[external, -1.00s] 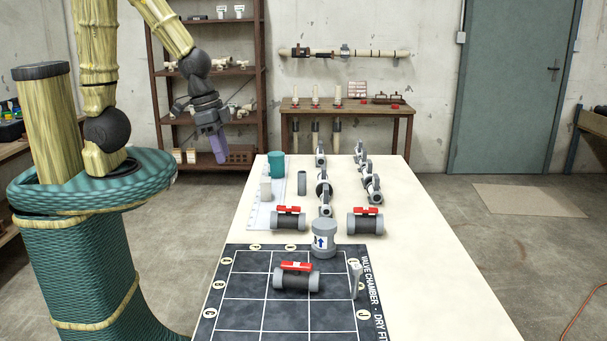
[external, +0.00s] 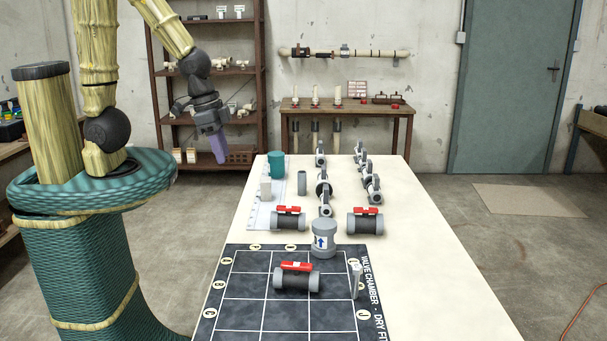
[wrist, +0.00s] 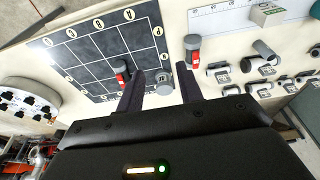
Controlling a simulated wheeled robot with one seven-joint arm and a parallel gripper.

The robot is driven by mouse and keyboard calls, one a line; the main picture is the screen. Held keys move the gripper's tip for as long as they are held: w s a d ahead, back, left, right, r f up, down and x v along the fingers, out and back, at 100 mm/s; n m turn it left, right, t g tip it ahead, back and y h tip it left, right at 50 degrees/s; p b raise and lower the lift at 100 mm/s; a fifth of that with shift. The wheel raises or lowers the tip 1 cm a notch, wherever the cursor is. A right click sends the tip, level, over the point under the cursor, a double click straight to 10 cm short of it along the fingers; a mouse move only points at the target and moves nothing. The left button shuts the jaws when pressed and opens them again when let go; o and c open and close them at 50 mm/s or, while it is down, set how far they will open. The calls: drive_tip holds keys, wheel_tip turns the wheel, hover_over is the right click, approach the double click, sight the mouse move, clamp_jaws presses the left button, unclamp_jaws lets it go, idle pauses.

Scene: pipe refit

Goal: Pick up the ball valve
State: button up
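Three ball valves with dark bodies, grey ends and red handles show in the external view. One ball valve (external: 297,280) lies on the dark gridded mat (external: 250,318), a second ball valve (external: 288,219) lies behind it, and a third ball valve (external: 365,222) lies to the right. In the wrist view, a valve on the mat (wrist: 122,73) is by the left finger and another valve (wrist: 193,50) is beyond the right finger. My gripper (external: 221,160) hangs in the air left of the table's far end, well away from the valves. Its fingers (wrist: 161,82) are apart and empty.
A grey fitting with a blue arrow (external: 324,240) stands upright at the mat's back edge. A small grey piece (external: 357,281) stands on the mat's right. Several grey fittings (external: 372,188), a teal cylinder (external: 276,165) and a white ruled strip (external: 262,214) are farther back. The table's right side is clear.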

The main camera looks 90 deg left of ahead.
drive_tip(key=o, duration=0.7)
